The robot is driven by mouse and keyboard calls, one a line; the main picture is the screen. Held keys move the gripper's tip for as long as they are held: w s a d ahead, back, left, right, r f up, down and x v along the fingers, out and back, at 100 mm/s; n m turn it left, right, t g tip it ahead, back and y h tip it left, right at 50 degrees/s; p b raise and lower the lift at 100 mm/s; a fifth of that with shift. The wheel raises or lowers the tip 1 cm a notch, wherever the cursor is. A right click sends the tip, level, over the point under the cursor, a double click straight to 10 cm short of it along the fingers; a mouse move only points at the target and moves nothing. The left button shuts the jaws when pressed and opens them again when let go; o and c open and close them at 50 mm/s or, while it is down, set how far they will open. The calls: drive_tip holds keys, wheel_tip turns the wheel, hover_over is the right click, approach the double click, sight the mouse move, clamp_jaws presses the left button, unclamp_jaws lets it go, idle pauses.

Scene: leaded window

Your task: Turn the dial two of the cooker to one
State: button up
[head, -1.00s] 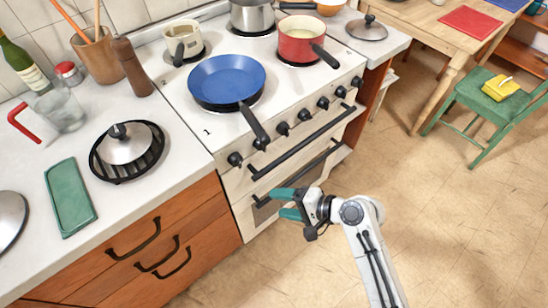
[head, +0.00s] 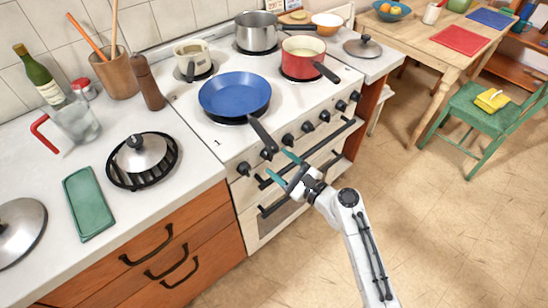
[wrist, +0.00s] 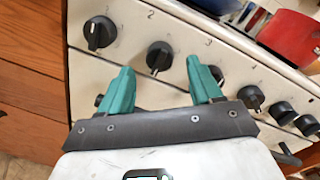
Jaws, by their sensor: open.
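The cooker's front panel (head: 232,172) carries a row of black dials. The leftmost dial (wrist: 99,33) and the second dial from the left (wrist: 159,57) show clearly in the wrist view. Small numerals 1, 2 and 3 are printed above the row. My gripper (wrist: 158,67) is open and empty, with its green fingers toward the panel. In the wrist view the second dial appears between the fingertips, apart from them. The right finger partly covers the third dial. In the head view my gripper (head: 280,167) is just in front of the panel.
A blue pan (head: 234,94) sits on the cooker, its black handle reaching over the front edge near the second dial. Dark oven handles (head: 328,143) stick out below the dials. Wooden drawers (head: 165,255) are on the left.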

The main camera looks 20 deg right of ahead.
sight(269, 155)
drive_tip(key=shift+x, duration=1.6)
drive_tip(key=c, duration=1)
drive_tip(key=shift+c, duration=0.2)
